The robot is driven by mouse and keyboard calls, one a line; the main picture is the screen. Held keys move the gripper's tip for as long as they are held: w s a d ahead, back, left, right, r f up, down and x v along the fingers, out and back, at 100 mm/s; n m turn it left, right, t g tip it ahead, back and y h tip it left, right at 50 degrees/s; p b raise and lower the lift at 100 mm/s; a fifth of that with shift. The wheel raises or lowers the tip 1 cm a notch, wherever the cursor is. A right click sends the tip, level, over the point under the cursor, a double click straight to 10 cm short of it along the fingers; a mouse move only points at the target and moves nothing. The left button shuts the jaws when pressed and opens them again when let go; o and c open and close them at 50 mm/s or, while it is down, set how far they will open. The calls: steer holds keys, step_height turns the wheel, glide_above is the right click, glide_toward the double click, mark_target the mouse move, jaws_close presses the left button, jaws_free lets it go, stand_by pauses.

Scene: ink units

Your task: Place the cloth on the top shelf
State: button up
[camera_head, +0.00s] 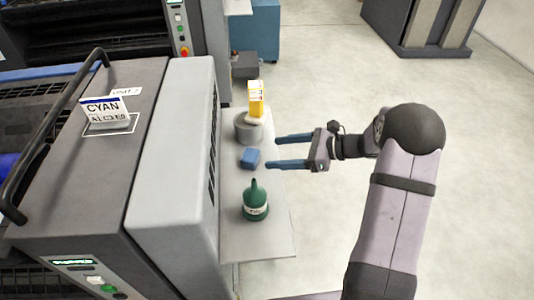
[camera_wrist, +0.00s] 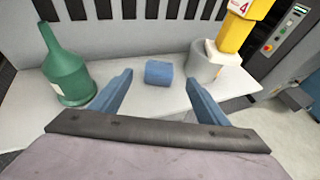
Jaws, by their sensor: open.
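The cloth appears to be the small folded blue block (camera_head: 250,158) lying on the grey shelf (camera_head: 262,232) beside the machine. It also shows in the wrist view (camera_wrist: 159,73), beyond the fingertips and roughly centred between them. My gripper (camera_head: 277,152) is open and empty, its two blue fingers pointing left toward the cloth, apart from it. In the wrist view my gripper (camera_wrist: 160,78) has its fingers spread wide on either side. I cannot tell whether this shelf is the top one; no other shelf clearly shows.
A green bottle (camera_head: 256,203) stands nearer on the shelf. A grey cylinder (camera_head: 248,127) stands beyond the cloth, with a white item and a yellow container (camera_head: 256,98) above it. The grey machine panel (camera_head: 180,150) walls off the left side. Open floor lies right.

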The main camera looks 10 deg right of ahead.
steer(key=shift+v, duration=1.05)
steer(key=shift+s, duration=0.1)
steer(key=s+a+n+g, duration=0.1)
steer(key=s, duration=0.1)
steer(key=s+n+g+h+p, duration=0.1)
steer(key=s, duration=0.1)
steer(key=s+a+n+g, duration=0.1)
steer(key=s, duration=0.1)
steer(key=shift+s+a+r+n+h, duration=0.25)
steer(key=shift+s+a+n+h, duration=0.05)
steer(key=s+d+r+n+g+h+p, duration=0.1)
steer(key=s+d+r+n+h+p, duration=0.1)
steer(key=s+n+h+p, duration=0.3)
steer(key=s+d+r+n+g+h+p, duration=0.1)
steer(key=s+d+r+n+h+p, duration=0.2)
steer(key=s+n, duration=1.1)
steer(key=shift+r+h+p, duration=0.6)
steer(key=shift+h+p, duration=0.5)
steer(key=shift+h, duration=0.3)
steer(key=shift+d, duration=0.15)
